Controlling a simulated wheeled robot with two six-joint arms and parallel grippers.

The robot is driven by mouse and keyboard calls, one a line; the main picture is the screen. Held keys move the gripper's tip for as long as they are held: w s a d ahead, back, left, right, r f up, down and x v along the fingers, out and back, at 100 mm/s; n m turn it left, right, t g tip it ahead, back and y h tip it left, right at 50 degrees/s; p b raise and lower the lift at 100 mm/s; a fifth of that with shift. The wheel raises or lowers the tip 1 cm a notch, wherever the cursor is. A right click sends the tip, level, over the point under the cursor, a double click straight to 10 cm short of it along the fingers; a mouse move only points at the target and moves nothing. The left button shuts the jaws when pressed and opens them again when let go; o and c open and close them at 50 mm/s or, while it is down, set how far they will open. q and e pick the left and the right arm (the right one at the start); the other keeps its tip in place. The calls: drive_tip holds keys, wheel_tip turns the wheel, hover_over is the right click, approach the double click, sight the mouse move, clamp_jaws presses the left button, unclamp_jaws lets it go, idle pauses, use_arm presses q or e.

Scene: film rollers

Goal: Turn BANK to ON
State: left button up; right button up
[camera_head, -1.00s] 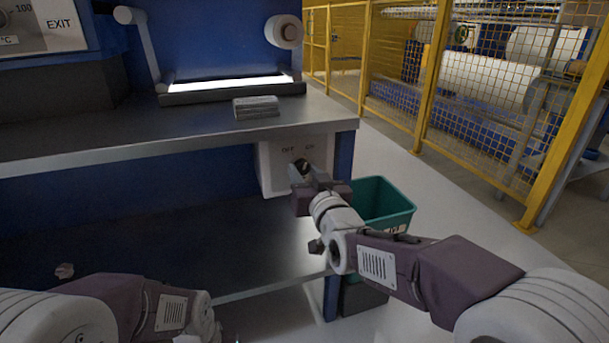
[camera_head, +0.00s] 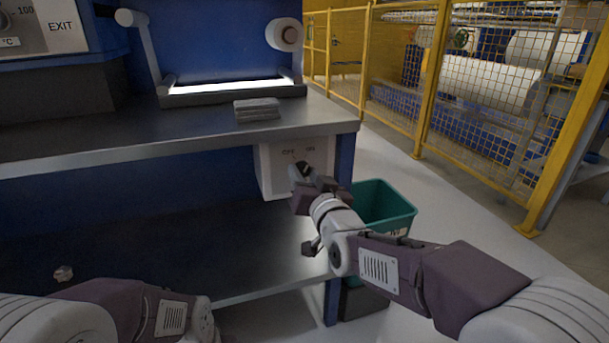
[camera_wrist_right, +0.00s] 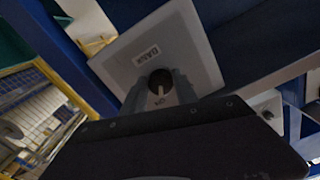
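The BANK panel (camera_head: 274,170) is a pale box under the bench top, with OFF at left and ON at right. Its dark round knob (camera_head: 303,167) is partly covered by my right gripper (camera_head: 300,174). In the right wrist view the BANK label (camera_wrist_right: 146,55) and the knob (camera_wrist_right: 160,77) show, with a white pointer line aimed at the ON lettering. The right gripper's fingers (camera_wrist_right: 161,85) stand on both sides of the knob and appear closed on it. My left arm is low at left; its gripper is out of view.
A teal bin (camera_head: 385,205) stands on the floor right of the bench. The steel bench top (camera_head: 170,135) overhangs the panel; a grey stack (camera_head: 257,108) lies on it. A lower shelf (camera_head: 150,245) runs beneath. A yellow mesh fence (camera_head: 480,100) stands at right.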

drive_tip(key=shift+o, duration=1.4)
drive_tip(key=p+v, duration=0.3)
drive_tip(key=v, duration=0.6)
drive_tip(key=shift+p, duration=0.35)
